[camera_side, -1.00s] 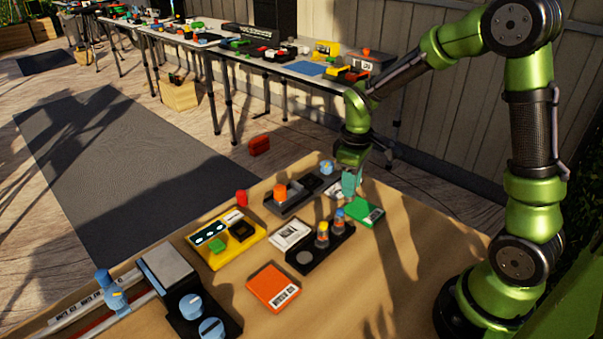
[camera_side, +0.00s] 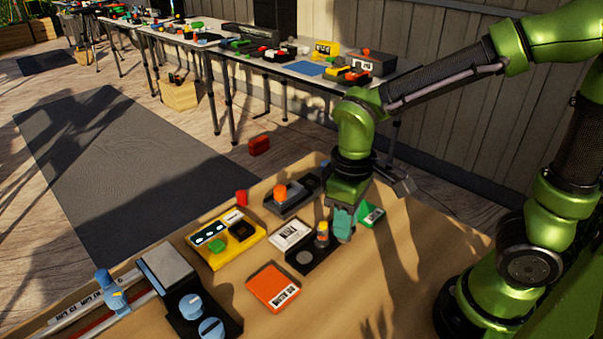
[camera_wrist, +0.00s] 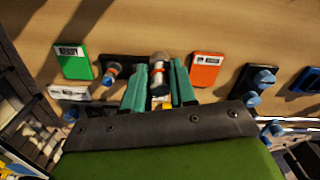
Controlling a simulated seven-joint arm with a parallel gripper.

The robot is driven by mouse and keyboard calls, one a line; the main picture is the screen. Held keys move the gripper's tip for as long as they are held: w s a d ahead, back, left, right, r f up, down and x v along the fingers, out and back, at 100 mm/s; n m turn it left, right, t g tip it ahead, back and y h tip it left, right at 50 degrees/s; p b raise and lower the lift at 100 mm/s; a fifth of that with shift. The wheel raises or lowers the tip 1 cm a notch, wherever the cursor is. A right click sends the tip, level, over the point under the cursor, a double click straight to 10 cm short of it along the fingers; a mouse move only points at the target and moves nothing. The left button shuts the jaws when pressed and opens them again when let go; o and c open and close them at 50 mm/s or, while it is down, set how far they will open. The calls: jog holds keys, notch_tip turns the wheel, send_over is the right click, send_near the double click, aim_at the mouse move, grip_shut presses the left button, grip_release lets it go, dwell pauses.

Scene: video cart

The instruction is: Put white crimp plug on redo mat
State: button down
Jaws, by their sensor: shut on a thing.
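My gripper (camera_side: 343,228) hangs low over the far right end of the black holder, covering part of it. In the wrist view its teal fingers (camera_wrist: 160,82) close around a pale grey-white cylinder (camera_wrist: 158,62), which I take to be the white crimp plug. The side view does not show the plug; the gripper hides it. The orange mat with a white label (camera_side: 272,287), seemingly the redo mat, lies flat and bare near the front. It also shows right of the fingers in the wrist view (camera_wrist: 207,70).
The black holder (camera_side: 303,259) carries an orange-capped piece (camera_side: 322,233) close left of my gripper. The green mat (camera_side: 371,214) lies just right of it. A white card (camera_side: 290,234), a yellow tray (camera_side: 216,257) and a blue-knobbed unit (camera_side: 205,310) lie left.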

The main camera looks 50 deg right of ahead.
jog(key=s+a, duration=0.4)
jog(key=s, duration=0.1)
send_over(269, 283)
notch_tip(269, 283, down, 7)
jog(key=shift+s+d+f, duration=0.1)
jog(key=shift+w+f, duration=0.2)
jog(key=shift+f, duration=1.5)
jog(key=shift+f, duration=0.2)
jog(key=c, duration=0.9)
grip_release()
